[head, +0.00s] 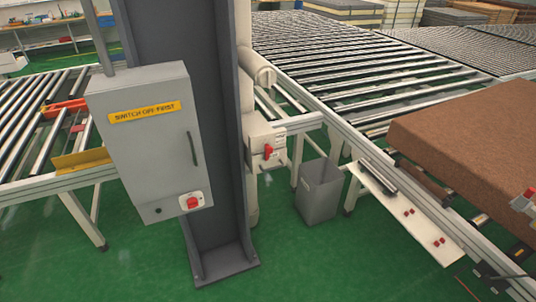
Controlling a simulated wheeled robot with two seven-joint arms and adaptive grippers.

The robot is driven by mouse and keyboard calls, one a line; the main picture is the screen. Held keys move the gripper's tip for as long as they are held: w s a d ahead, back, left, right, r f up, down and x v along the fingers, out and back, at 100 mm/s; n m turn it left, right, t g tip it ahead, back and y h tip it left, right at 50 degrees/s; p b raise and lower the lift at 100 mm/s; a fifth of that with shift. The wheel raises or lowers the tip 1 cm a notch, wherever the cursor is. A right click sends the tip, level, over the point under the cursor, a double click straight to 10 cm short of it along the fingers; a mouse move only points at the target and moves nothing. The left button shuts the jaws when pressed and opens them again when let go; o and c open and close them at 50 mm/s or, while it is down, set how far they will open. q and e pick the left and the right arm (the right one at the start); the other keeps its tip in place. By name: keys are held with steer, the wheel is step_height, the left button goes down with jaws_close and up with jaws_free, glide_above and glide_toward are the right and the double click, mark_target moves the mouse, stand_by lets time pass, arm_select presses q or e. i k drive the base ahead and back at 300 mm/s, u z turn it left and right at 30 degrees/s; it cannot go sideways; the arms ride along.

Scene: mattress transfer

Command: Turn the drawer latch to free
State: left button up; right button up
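A small cream drawer unit (258,143) is mounted at the end of the roller conveyor, just right of the dark column. A small red latch (268,152) stands out on its front and looks roughly upright; its exact setting is too small to tell. A pull handle (274,168) shows below the latch. The drawer looks shut. Neither of my grippers shows in the head view, and nothing is touching the latch.
A grey cabinet (150,140) labelled "SWITCH OFF FIRST", with a red switch (193,203), stands in front of the dark column (205,110). A grey bin (320,192) stands right of the drawer. A brown mattress (470,140) lies at right. Green floor is open in front.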

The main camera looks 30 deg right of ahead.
mark_target(268, 150)
steer(key=u, duration=0.05)
steer(key=k, duration=1.1)
steer(key=z, duration=0.55)
steer(key=i, duration=1.35)
steer(key=u, duration=0.8)
